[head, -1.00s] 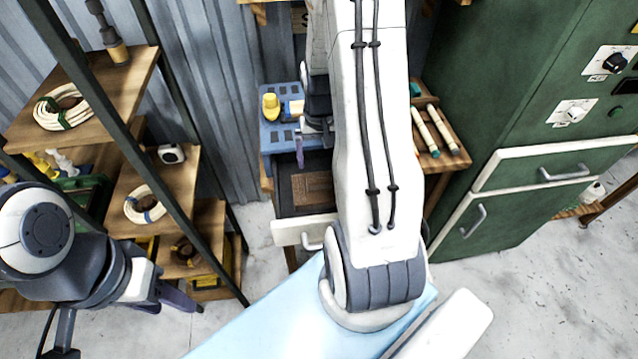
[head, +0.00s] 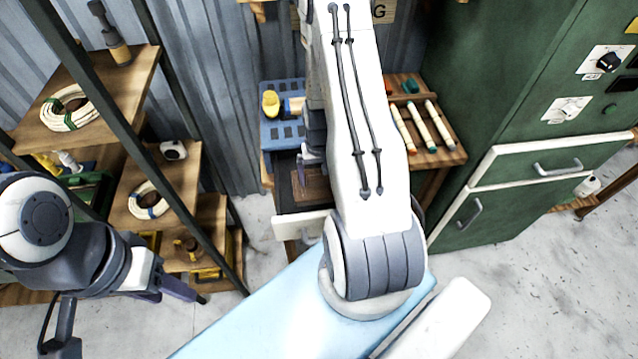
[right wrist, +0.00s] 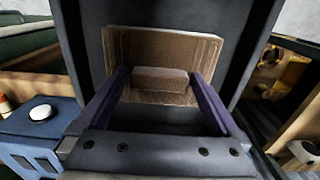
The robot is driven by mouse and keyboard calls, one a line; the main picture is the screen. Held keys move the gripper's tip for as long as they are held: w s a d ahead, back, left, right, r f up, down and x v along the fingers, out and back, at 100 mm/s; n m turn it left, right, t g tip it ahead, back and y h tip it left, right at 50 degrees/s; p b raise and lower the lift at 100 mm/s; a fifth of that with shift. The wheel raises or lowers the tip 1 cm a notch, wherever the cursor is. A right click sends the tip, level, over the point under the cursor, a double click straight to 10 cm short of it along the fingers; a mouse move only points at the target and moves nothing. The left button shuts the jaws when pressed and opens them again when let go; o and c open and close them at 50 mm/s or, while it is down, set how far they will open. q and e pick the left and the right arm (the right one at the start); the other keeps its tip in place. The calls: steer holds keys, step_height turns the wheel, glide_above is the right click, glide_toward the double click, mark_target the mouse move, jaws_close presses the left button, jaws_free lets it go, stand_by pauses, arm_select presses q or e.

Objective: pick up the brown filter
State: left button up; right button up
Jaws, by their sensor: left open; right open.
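The brown filter (head: 318,188) lies in the open drawer (head: 288,198), partly hidden by my right arm in the head view. In the right wrist view the filter (right wrist: 160,40) is a flat brown panel with a raised block in its middle. My right gripper (right wrist: 159,78) is open, its purple fingers one on each side of that block. I cannot tell whether they touch it. In the head view my right gripper (head: 305,172) is mostly hidden behind its own arm. My left gripper (head: 190,292) is open and empty at the lower left, away from the filter.
A blue perforated tray (head: 282,132) with a yellow item stands behind the drawer. The drawer's dark walls (right wrist: 80,45) rise close around the filter. Wooden shelves (head: 150,185) with coils stand at left, a green cabinet (head: 490,210) at right.

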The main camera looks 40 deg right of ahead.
steer(key=c, duration=1.2)
steer(key=shift+r, duration=0.1)
steer(key=shift+c, duration=0.2)
